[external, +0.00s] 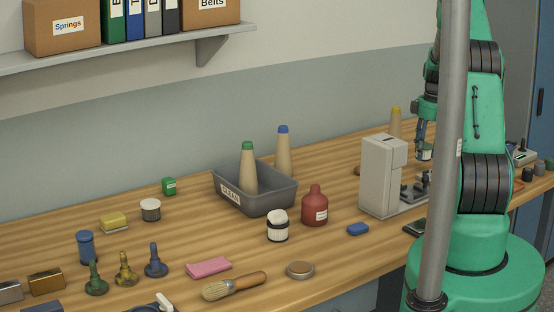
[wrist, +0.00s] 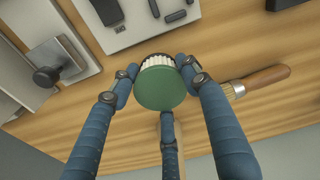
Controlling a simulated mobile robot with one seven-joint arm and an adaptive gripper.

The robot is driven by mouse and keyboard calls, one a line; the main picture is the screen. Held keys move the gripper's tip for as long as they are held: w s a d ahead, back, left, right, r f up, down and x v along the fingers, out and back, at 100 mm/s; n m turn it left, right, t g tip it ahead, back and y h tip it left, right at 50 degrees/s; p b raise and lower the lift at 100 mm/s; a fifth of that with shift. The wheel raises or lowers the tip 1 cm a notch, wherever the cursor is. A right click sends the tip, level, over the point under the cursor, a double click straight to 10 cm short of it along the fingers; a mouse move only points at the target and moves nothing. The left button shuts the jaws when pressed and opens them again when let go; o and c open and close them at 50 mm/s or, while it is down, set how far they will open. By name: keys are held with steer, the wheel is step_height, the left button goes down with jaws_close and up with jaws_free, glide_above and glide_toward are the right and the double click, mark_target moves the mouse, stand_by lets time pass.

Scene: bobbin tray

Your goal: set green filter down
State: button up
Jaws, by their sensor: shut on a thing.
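The green filter (wrist: 163,88) is a short round piece with a green end face and a white pleated side. In the wrist view the three blue fingers of my gripper (wrist: 163,85) are closed around it. The external view shows my gripper (external: 424,145) above the back right of the bench, right of the grey machine and partly beside the pole. The filter is too small there to make out clearly. How high it is above the bench I cannot tell.
A grey machine (external: 382,175) stands just left of my gripper, with a yellow-topped cone (external: 396,121) behind. The grey tray (external: 270,203), labelled CLEAN, holds a green-topped cone (external: 248,168). In the wrist view a brush (wrist: 262,79) lies right of the filter. A grey pole (external: 449,150) crosses the view.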

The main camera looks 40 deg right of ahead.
mark_target(413, 165)
steer(key=shift+w+d+f, duration=0.15)
steer(key=shift+w+d, duration=0.85)
steer(key=shift+w, duration=0.25)
steer(key=shift+f+b, duration=0.3)
steer(key=shift+f, duration=1.5)
steer(key=shift+f, duration=0.1)
steer(key=o, duration=1.2)
steer(key=r, duration=0.8)
steer(key=s+r+p, duration=0.1)
steer(key=r, duration=0.3)
steer(key=shift+s+d+r, duration=0.1)
steer(key=shift+d, duration=0.05)
